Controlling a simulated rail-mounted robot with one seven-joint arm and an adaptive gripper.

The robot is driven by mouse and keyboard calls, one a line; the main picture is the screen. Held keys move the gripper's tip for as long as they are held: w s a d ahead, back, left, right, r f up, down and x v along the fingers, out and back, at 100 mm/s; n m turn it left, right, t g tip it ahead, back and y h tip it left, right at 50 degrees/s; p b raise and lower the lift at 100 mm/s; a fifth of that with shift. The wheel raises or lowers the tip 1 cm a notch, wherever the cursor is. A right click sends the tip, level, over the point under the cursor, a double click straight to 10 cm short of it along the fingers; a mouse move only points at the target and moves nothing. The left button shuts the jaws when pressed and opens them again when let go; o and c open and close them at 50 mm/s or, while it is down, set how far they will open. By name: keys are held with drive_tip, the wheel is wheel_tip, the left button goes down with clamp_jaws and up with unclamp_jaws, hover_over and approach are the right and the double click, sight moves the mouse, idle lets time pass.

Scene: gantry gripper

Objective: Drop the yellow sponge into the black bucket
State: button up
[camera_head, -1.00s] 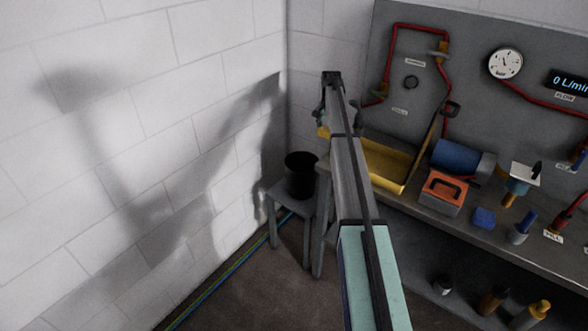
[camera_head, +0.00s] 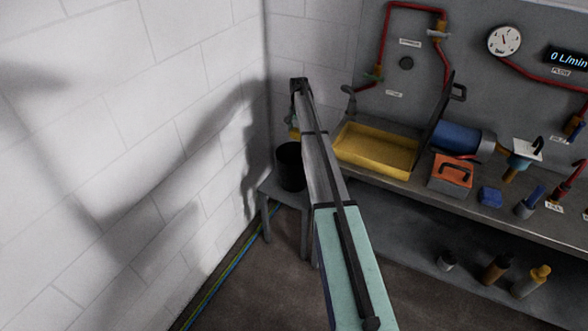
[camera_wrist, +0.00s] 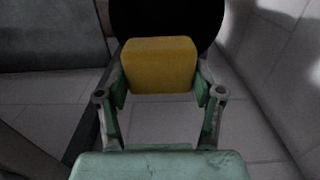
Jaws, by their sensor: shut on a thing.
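The black bucket (camera_head: 290,167) stands on a small grey stool beside the white wall, left of the workbench in the head view. In the wrist view the bucket (camera_wrist: 208,18) is a dark round shape at the top, beyond the sponge. My gripper (camera_wrist: 160,92) is shut on the yellow sponge (camera_wrist: 158,64), with a finger on each side of it. In the head view my gripper (camera_head: 295,122) is above the bucket's level. Only a small yellow piece of the sponge (camera_head: 294,132) shows there; my arm hides much of the area.
The grey stool (camera_head: 272,190) is close to the wall (camera_head: 150,120). An orange toolbox (camera_head: 451,177) and blue cylinder (camera_head: 457,137) sit further right.

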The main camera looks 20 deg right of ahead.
drive_tip(key=shift+f+b, duration=0.6)
drive_tip(key=shift+f, duration=1.6)
drive_tip(key=o, duration=1.1)
wheel_tip(320, 180, up, 12)
drive_tip(key=shift+r, duration=0.1)
drive_tip(key=shift+w, duration=0.1)
